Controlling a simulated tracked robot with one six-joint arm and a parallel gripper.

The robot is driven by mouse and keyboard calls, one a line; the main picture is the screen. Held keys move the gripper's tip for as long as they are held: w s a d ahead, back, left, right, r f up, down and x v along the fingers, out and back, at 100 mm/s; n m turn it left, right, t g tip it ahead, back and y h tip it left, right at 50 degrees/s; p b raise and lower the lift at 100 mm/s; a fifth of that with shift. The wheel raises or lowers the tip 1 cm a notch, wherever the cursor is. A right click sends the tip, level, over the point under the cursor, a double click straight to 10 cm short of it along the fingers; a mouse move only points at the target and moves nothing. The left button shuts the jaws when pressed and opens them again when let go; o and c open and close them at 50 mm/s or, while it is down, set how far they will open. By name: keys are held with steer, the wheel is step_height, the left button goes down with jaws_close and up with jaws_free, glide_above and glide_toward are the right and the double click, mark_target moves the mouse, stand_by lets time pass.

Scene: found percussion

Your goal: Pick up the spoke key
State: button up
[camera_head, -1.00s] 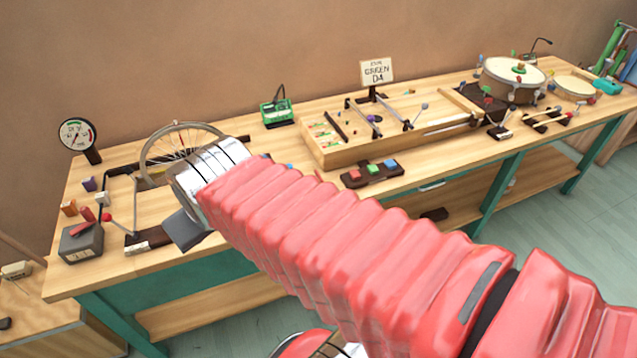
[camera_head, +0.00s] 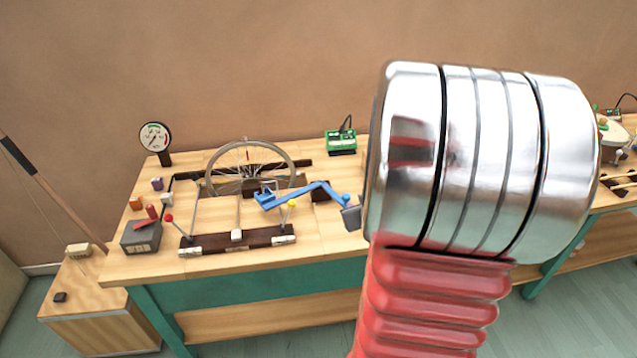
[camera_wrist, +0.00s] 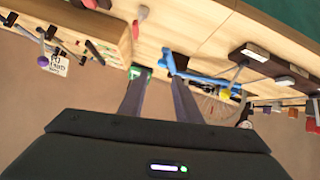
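I cannot pick out the spoke key with certainty. A long bent blue piece (camera_head: 318,188) lies by the bicycle wheel (camera_head: 247,168), with a forked left end and a rounded right end, and may be it. It also shows in the wrist view (camera_wrist: 212,79), beyond and beside the right finger. My gripper (camera_wrist: 159,80) has its two dark fingers apart, with nothing seen between them. In the head view my silver wrist hides most of the gripper; a grey part of it shows near the blue piece's right end. I cannot tell whether they touch.
A dark bar (camera_head: 238,240) with ball-topped levers lies in front of the wheel. A grey box (camera_head: 141,237), small blocks and a dial gauge (camera_head: 155,137) are at left. A green device (camera_head: 341,141) stands behind. Bare wood (camera_head: 325,240) shows at the front.

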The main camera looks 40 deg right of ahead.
steer(key=s+d+f+m+t, duration=0.2)
steer(key=s+d+f, duration=0.3)
steer(key=s+f, duration=0.1)
steer(key=shift+s+d+f, duration=0.4)
steer(key=shift+s, duration=0.1)
steer(key=shift+w, duration=0.1)
steer(key=shift+x, duration=4.25)
steer(key=shift+w+d+r, duration=0.1)
steer(key=shift+d, duration=0.05)
steer(key=shift+x, duration=2.5)
steer(key=shift+d+r, duration=0.1)
steer(key=shift+c, duration=0.2)
